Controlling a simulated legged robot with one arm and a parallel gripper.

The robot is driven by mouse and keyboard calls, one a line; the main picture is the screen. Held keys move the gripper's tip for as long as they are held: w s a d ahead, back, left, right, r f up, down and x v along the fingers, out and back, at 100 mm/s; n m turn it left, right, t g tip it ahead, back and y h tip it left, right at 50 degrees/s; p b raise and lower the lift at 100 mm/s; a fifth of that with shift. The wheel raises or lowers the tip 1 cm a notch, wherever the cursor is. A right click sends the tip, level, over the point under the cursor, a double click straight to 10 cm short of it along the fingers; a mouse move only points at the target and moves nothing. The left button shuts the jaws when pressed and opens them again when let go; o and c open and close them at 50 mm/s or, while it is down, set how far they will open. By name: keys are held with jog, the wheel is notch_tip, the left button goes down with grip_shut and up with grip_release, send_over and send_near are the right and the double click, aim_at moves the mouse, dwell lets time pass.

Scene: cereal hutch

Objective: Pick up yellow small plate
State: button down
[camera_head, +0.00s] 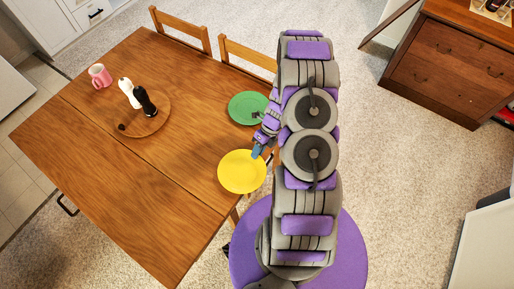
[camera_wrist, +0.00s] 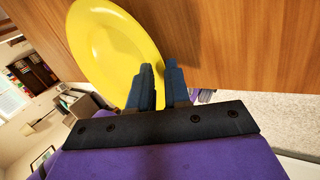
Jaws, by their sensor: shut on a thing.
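The yellow small plate (camera_head: 240,172) is at the table's right edge in the head view, face up. It also fills the upper left of the wrist view (camera_wrist: 115,45). My gripper (camera_head: 257,152) is at the plate's upper right rim. In the wrist view my gripper's two dark blue fingers (camera_wrist: 160,72) are close together, shut on the rim of the plate. The part of the rim between the fingers is mostly hidden. I cannot tell whether the plate rests on the table or is slightly above it.
A green plate (camera_head: 247,107) lies just beyond on the wooden table (camera_head: 75,145). A round wooden board (camera_head: 157,124) holds a white and a black shaker. A pink mug (camera_head: 99,76) stands at the far left. Two chairs (camera_head: 180,28) line the far side. The table's near part is clear.

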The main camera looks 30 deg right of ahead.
jog(key=shift+s+f, duration=0.1)
jog(key=shift+s, duration=0.05)
jog(key=c, duration=1)
grip_release()
jog(key=shift+a, duration=0.15)
jog(key=shift+d+r, duration=0.3)
jog(key=shift+r, duration=0.05)
jog(key=p+v, duration=0.2)
jog(key=v, duration=1.4)
jog(key=shift+d+r+p, duration=0.15)
jog(key=shift+r+p, duration=0.15)
jog(key=shift+c, duration=0.5)
